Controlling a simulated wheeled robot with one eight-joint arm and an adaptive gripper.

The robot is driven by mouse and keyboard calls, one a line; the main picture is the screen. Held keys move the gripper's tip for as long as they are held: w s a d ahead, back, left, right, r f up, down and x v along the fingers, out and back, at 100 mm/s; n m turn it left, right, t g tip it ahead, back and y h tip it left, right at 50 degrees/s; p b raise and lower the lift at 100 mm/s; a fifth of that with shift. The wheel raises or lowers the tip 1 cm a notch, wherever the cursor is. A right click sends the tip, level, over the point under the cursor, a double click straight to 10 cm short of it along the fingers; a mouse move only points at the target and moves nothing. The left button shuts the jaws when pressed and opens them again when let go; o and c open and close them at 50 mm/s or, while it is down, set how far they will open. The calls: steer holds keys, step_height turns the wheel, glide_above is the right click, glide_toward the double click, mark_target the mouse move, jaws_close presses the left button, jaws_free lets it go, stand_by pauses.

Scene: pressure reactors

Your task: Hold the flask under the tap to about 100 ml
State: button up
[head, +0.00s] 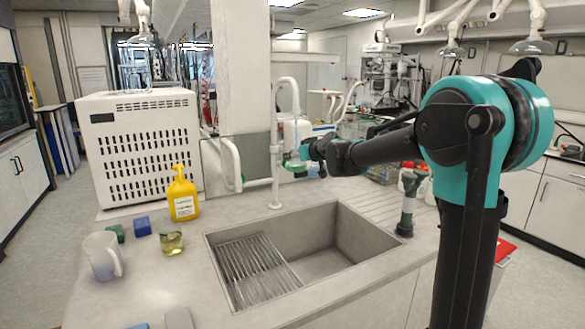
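The white tap (276,165) rises at the back edge of the sink (335,262), with a curved neck at its top. My gripper (303,158) is at the end of my outstretched arm, close to the tap and above the back of the sink. A small greenish, glassy shape (294,164) shows at the gripper's tip, beside the tap; it is too small to tell whether it is the flask. I cannot make out the gripper's fingers, a water stream or any fill level.
A white slotted box (140,147) stands behind. A dark upright fitting (408,205) stands right of the sink.

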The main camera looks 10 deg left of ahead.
steer(key=s, duration=0.9)
steer(key=shift+s+a, duration=0.2)
steer(key=shift+s, duration=0.15)
stand_by(0.3)
